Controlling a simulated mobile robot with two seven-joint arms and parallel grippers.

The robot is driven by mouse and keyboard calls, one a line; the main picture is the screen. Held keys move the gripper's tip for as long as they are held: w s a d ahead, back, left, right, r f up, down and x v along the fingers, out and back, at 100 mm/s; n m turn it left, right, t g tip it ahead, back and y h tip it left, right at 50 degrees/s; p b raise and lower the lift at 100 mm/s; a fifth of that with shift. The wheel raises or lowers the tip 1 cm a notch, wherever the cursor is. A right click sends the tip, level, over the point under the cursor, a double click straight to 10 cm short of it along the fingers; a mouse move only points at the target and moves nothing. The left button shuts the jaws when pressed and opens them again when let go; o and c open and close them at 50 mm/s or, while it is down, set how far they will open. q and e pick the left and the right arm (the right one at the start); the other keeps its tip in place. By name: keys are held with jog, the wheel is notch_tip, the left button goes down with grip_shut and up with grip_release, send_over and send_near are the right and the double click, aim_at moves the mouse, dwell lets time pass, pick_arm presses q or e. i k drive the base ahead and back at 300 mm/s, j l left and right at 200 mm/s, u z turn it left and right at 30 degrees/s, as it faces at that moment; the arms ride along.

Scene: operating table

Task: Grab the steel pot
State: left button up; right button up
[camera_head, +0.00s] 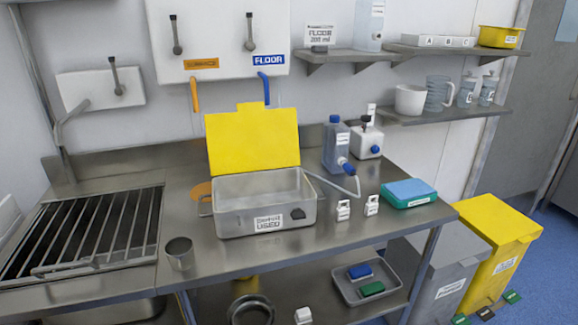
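A small round steel pot (179,253) stands upright on the steel counter (225,255), near its front edge and just right of the slatted drain grid. Its open top shows. A larger round steel vessel (250,310) stands on the lower shelf, partly cut off by the bottom of the picture. I cannot tell for certain which of the two the task means. Neither of my grippers is in view.
A grey bin labelled "USED" (240,211) with a raised yellow lid stands right of the small pot. Bottles (336,146), small white items and a blue-green sponge-like block (408,193) are farther right. A drain grid (85,235) lies left. Yellow bin (500,243) stands right.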

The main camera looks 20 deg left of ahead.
aim_at(179, 251)
jog(key=j+u, duration=0.2)
jog(key=u, duration=1.25)
jog(key=i+l, duration=0.05)
